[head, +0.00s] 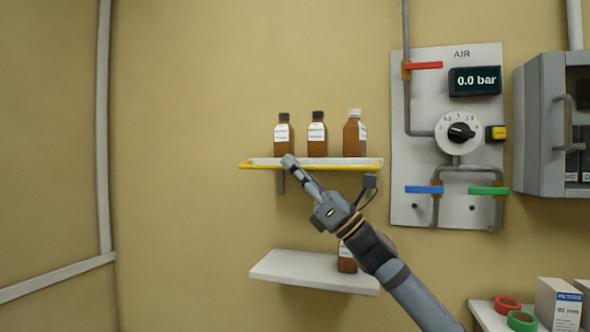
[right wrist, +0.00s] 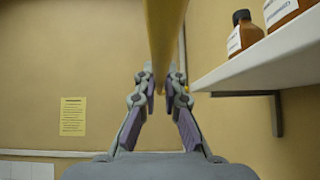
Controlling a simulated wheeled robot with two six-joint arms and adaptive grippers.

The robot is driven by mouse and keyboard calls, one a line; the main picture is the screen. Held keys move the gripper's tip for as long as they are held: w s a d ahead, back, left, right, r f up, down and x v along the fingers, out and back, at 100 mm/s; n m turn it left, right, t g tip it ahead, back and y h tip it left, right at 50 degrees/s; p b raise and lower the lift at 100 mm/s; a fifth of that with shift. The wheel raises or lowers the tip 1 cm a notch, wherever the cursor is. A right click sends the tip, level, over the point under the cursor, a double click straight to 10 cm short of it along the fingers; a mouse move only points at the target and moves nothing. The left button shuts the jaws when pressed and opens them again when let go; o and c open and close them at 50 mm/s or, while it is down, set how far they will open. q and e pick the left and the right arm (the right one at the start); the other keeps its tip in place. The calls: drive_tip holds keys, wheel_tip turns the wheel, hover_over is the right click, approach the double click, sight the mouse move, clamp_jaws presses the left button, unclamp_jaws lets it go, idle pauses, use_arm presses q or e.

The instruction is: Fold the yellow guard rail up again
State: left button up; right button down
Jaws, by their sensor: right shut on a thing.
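The yellow guard rail (head: 345,168) runs level along the front of the upper white shelf (head: 372,160), about at the shelf board's height and below the bottles. My right gripper (head: 289,161) reaches up from the lower right to the rail, left of its middle. In the right wrist view the rail (right wrist: 163,35) passes between the fingers of the right gripper (right wrist: 162,84), which is shut on it. The shelf (right wrist: 262,70) is on the right there. The rail's hinges cannot be made out. My left gripper is not in view.
Three brown bottles, left (head: 284,138), middle (head: 317,136) and right (head: 354,135), stand on the upper shelf. A lower shelf (head: 290,264) holds another bottle (head: 346,262), partly behind my arm. The air panel (head: 404,150) is on the right. The wall left of the shelves is clear.

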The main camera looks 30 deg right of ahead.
drive_tip(key=shift+r+m, duration=0.1)
drive_tip(key=shift+m, duration=0.2)
drive_tip(key=m+h, duration=0.1)
drive_tip(key=m+t+h, duration=0.1)
drive_tip(key=shift+s+r+m+t, duration=0.1)
drive_tip(key=shift+r+m+t, duration=0.2)
drive_tip(key=m+h, duration=0.1)
drive_tip(key=r+m+t+h+p, duration=0.1)
drive_tip(key=m+h, duration=0.1)
drive_tip(key=w+d+r+m+g+h+p, duration=0.2)
drive_tip(key=m+h+p, duration=0.3)
drive_tip(key=m, duration=0.5)
drive_tip(key=w+d+r+m+g+h+p, duration=0.1)
drive_tip(key=m+g+h+p, duration=0.4)
drive_tip(key=m, duration=0.6)
drive_tip(key=shift+w+d+r+h, duration=0.4)
drive_tip(key=shift+d+r+h, duration=0.2)
drive_tip(key=shift+r+h, duration=0.6)
drive_tip(key=shift+f+g, duration=0.2)
drive_tip(key=shift+g, duration=0.1)
